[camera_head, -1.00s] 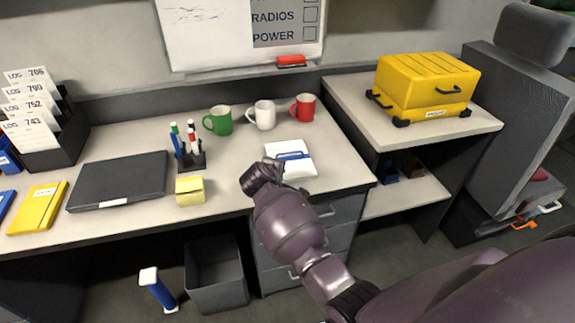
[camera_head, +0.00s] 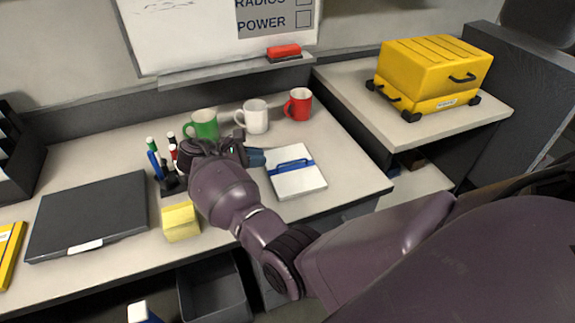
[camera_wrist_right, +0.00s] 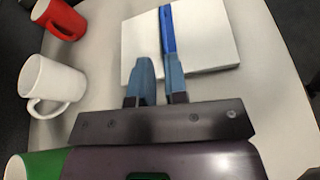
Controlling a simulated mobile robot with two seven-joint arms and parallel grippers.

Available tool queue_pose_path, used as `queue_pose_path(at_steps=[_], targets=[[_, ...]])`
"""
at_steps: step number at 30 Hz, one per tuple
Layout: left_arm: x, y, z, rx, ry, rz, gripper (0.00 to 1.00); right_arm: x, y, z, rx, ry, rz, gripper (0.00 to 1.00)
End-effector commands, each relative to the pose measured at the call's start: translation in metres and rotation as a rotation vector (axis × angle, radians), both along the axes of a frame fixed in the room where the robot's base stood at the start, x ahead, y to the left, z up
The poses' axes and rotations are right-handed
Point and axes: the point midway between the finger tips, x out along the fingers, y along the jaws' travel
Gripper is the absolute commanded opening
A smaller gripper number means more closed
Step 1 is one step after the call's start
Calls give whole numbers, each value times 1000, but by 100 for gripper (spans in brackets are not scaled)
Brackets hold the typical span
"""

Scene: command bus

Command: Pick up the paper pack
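The paper pack is a flat white block with a blue band across its top; it lies on the desk in the head view (camera_head: 303,182) and also shows in the right wrist view (camera_wrist_right: 210,40). My right gripper (camera_head: 254,157) is at the pack's left side in the head view. In the right wrist view, its two blue fingers (camera_wrist_right: 161,80) are apart with a narrow gap and nothing between them. The fingertips overlap the pack's near edge in that view; I cannot tell whether they touch it. My left gripper is not in view.
Green (camera_head: 204,124), white (camera_head: 256,117) and red (camera_head: 298,104) mugs stand behind the pack. A pen holder (camera_head: 172,184), yellow note block (camera_head: 180,222) and dark laptop (camera_head: 90,215) lie to the left. A yellow case (camera_head: 432,75) sits on the right-hand surface.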

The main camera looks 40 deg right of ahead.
Motion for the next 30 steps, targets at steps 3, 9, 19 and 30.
queue_pose_path(at_steps=[3, 9, 19, 30], targets=[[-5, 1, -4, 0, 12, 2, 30, -3, -16, -8, -1, -2, -1, 14], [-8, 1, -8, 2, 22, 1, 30, -8, -39, -18, 0, -2, 0, 14], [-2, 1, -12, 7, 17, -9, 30, -12, -58, -38, 0, 2, 1, 14], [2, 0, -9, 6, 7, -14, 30, -17, -85, -49, 1, -5, 2, 14]])
